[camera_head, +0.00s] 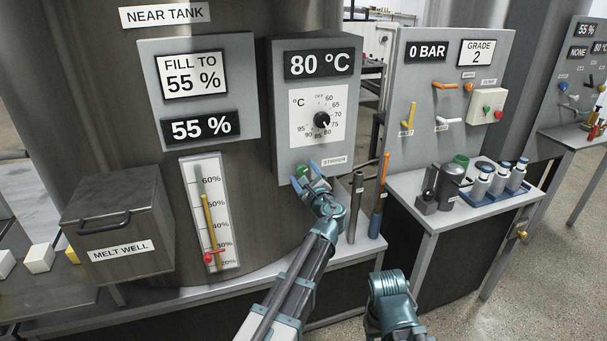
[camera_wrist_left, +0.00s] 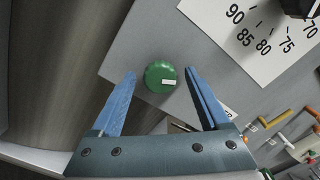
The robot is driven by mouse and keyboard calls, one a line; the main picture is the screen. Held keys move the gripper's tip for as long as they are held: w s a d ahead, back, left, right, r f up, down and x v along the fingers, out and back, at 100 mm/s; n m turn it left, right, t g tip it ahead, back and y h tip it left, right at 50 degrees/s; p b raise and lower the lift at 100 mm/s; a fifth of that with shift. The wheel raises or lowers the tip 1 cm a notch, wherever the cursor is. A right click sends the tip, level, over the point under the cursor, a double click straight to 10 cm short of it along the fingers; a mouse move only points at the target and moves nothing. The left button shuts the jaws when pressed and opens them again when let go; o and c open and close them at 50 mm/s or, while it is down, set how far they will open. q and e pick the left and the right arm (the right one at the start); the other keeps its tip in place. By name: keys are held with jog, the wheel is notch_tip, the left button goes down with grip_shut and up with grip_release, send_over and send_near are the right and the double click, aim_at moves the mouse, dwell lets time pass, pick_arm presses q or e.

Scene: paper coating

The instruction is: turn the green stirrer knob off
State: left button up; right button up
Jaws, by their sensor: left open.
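The green stirrer knob (camera_wrist_left: 161,75) sits on the lower left of the grey panel, below the temperature dial (camera_head: 321,120). It shows in the head view (camera_head: 302,170) partly behind my left gripper (camera_head: 306,181). In the left wrist view my left gripper (camera_wrist_left: 160,85) is open, with one blue finger on each side of the knob near the fingertips. There is a visible gap on both sides; I cannot tell the depth between fingertips and knob exactly. A STIRRER label (camera_head: 335,160) is right of the knob. My right gripper (camera_head: 392,305) is low in the head view, its fingers hidden.
A level gauge (camera_head: 210,215) is to the left. Upright tools (camera_head: 355,205) stand just right of my left gripper. A side table (camera_head: 430,215) holds bottles in a blue tray (camera_head: 495,195). The MELT WELL box (camera_head: 118,225) is far left.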

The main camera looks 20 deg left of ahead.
pick_arm(q)
jog(key=shift+w, duration=0.1)
grip_shut()
dwell(0.4)
jog(key=shift+n, duration=0.3)
jog(key=n, duration=1.1)
jog(key=shift+n, duration=0.3)
dwell(0.4)
grip_release()
